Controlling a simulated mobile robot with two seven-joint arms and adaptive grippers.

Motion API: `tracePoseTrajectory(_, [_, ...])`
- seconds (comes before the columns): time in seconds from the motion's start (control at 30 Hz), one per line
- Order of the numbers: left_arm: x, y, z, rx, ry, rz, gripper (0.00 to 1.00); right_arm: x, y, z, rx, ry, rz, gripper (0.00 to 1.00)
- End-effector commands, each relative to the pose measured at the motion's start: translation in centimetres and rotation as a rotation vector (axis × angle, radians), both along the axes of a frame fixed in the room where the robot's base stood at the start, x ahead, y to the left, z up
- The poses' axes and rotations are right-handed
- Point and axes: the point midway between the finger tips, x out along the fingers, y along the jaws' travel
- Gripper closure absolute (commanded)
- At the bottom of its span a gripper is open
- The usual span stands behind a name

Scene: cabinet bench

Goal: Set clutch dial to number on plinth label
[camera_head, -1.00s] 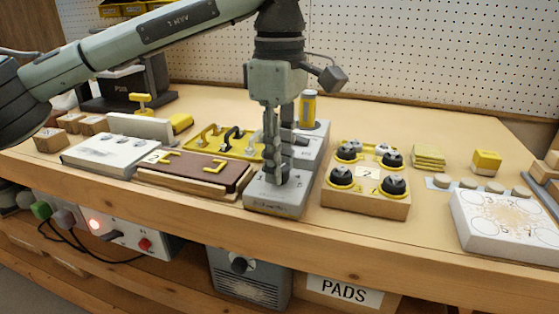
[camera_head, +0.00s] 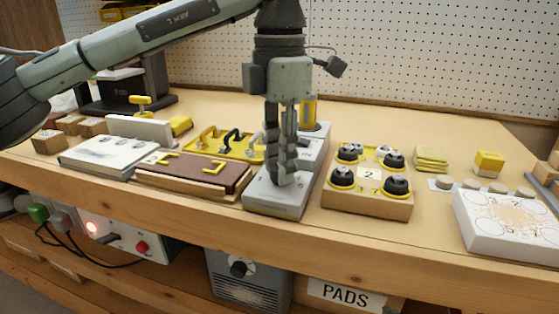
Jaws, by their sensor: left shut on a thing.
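My left gripper (camera_head: 283,172) points straight down over the front part of a long grey block (camera_head: 275,203), which looks like the plinth. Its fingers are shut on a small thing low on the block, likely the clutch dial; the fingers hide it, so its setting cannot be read. Marking on the block's front edge is too small to read. A yellow upright cylinder (camera_head: 309,112) stands at the block's back end, behind the gripper. My right gripper is not in view.
Right of the block is a wooden box (camera_head: 367,205) with black knobs and a label reading 2. A white numbered board (camera_head: 510,227) lies far right.

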Motion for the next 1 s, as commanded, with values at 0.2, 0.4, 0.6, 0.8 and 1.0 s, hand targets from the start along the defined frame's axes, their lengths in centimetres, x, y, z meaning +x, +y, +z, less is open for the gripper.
tracePoseTrajectory(0.2, [0.1,0.0,0.2,-0.001,-0.005,0.119,1.0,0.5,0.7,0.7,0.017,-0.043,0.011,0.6])
tracePoseTrajectory(0.4, [0.1,0.0,0.2,-0.001,-0.004,0.178,1.0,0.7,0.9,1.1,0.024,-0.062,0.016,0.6])
tracePoseTrajectory(0.6, [0.1,0.0,0.2,-0.001,-0.004,0.198,1.0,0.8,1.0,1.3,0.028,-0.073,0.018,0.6])
tracePoseTrajectory(0.8, [0.1,0.0,0.2,-0.002,-0.004,0.199,1.0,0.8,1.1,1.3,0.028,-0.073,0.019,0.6])
tracePoseTrajectory(1.0, [0.1,0.0,0.2,-0.002,-0.004,0.199,0.66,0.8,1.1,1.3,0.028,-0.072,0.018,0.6])
